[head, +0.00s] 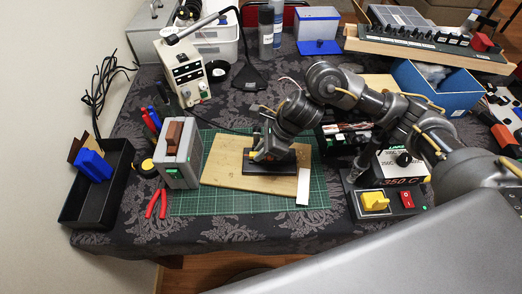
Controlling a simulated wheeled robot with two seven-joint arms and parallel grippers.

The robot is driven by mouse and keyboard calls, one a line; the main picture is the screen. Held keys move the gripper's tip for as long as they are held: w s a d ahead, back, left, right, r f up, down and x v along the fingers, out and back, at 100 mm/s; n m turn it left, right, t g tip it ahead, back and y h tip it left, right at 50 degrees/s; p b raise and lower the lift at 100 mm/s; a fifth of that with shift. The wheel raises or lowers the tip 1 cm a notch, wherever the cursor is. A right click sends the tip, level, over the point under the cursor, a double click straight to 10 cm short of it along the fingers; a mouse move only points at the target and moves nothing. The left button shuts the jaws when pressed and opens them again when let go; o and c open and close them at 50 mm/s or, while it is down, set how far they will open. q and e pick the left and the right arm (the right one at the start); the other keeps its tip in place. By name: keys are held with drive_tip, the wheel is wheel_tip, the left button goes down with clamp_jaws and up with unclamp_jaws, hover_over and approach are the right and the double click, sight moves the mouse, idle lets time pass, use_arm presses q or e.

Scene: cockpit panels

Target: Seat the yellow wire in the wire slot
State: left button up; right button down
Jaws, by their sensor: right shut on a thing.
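My right gripper (262,156) reaches in from the right and points down at a black block (270,168) on a wooden board (226,165). Its fingers are shut at the block's upper left part. A small yellow-orange spot shows at the fingertips, which fits the yellow wire, but most of it is hidden. The wire slot cannot be made out; the gripper covers part of the block. I cannot tell whether the wire is inside a slot or above it. My left gripper is not in view.
The board lies on a green cutting mat (240,203). A grey box with a brown rocker (178,164) stands left of it, with red pliers (156,204) in front. A panel with a yellow switch (374,201) stands at right. A black tray (98,195) is far left.

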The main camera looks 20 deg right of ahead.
drive_tip(key=shift+r, duration=0.15)
use_arm(q)
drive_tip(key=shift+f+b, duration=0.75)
drive_tip(key=shift+b, duration=0.05)
idle(1.7)
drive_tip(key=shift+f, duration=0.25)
use_arm(e)
drive_tip(key=shift+f, duration=0.25)
use_arm(q)
drive_tip(key=shift+b, duration=0.35)
use_arm(e)
drive_tip(key=shift+f, duration=0.1)
